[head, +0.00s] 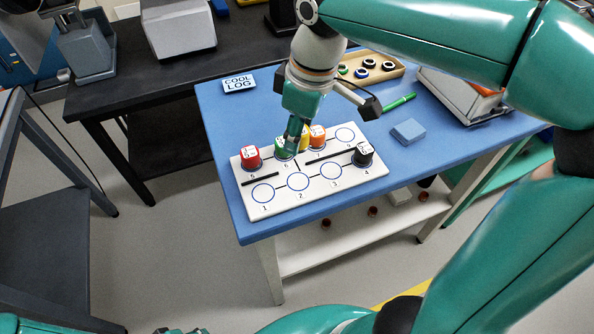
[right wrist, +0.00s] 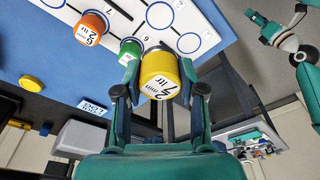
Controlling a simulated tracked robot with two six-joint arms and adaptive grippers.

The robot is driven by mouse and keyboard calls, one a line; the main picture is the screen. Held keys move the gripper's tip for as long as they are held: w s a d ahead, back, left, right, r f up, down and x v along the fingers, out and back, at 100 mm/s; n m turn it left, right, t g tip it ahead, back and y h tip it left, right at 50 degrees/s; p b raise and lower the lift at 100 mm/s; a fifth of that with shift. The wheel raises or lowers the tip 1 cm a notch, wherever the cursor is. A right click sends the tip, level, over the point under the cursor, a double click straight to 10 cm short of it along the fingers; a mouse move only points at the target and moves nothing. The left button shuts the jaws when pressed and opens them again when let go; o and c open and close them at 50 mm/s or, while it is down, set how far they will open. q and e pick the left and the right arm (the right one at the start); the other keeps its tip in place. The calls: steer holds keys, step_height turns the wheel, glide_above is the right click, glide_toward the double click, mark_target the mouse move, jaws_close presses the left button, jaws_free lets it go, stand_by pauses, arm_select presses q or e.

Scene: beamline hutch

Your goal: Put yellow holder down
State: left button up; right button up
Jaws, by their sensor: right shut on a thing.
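My right gripper (right wrist: 159,95) is shut on the yellow holder (right wrist: 158,75), which has a white label marked in black. In the head view the gripper (head: 295,130) is over the back row of the white numbered board (head: 325,186), and hides most of the yellow holder (head: 304,137). The green holder (head: 283,149) stands at place 6, close beside it. The orange holder (head: 318,136) is at place 7, the red one (head: 250,158) at 5, the black one (head: 363,154) at 4. Circles 1, 2, 3 and the back right one are empty. I cannot tell whether the yellow holder touches the board.
The board lies on a blue table (head: 222,128). Behind it are a tray of rings (head: 392,72), a green pen (head: 399,102), a blue block (head: 408,131) and a COOL LOG sign (head: 239,84). A dark bench (head: 120,92) stands at the left.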

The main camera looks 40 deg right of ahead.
mark_target(296, 181)
step_height(296, 181, down, 11)
steer(key=shift+r+b, duration=0.1)
steer(key=shift+b, duration=0.55)
steer(key=o, duration=1.2)
steer(key=shift+c, duration=0.2)
steer(key=shift+r, duration=0.3)
steer(key=r, duration=0.3)
steer(key=s+r+p, duration=0.1)
steer(key=r, duration=0.3)
steer(key=d+r, duration=0.1)
steer(key=r, duration=0.3)
steer(key=shift+s+r+p, duration=0.15)
steer(key=shift+s+p, duration=0.2)
steer(key=shift+p, duration=0.05)
